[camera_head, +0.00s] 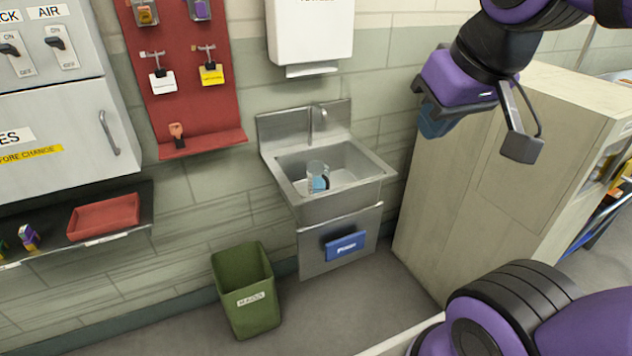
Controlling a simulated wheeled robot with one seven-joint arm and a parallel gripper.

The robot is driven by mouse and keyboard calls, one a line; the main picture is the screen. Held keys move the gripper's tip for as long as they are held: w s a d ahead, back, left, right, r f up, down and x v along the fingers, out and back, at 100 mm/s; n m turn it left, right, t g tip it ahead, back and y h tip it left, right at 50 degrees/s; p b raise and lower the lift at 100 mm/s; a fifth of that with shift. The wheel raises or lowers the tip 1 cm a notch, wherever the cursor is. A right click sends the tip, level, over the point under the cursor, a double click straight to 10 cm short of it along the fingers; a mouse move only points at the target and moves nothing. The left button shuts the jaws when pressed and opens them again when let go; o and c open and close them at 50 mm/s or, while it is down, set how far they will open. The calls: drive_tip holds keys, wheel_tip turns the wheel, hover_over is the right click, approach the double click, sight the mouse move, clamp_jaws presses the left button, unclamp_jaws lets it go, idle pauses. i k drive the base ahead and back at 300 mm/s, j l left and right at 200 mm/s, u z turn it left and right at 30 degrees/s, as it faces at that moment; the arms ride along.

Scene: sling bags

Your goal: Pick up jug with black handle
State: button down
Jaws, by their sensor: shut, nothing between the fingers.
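A small clear jug (318,170) stands in the metal sink (357,188) at the middle of the head view, near the front left of the basin. It shows bluish and dark patches low down; its handle is too small to make out clearly. My gripper (437,122) is at the upper right, in front of the beige cabinet, well apart from the jug and to its right. It is shut and empty, and its fingers are partly hidden by its purple body.
A tap (321,118) rises at the back of the sink. A white dispenser (310,30) hangs above. A tall beige cabinet (480,215) stands to the right. A green bin (246,292) sits on the floor. A shelf with a red tray (104,217) is at left.

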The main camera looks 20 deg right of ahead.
sight(318, 171)
drive_tip(key=u, duration=0.5)
drive_tip(key=i+l+u, duration=0.1)
drive_tip(key=l+u, duration=1)
drive_tip(key=l, duration=0.5)
drive_tip(key=k+l+u, duration=0.1)
drive_tip(key=l, duration=0.45)
drive_tip(key=k+l, duration=0.1)
drive_tip(key=l, duration=0.4)
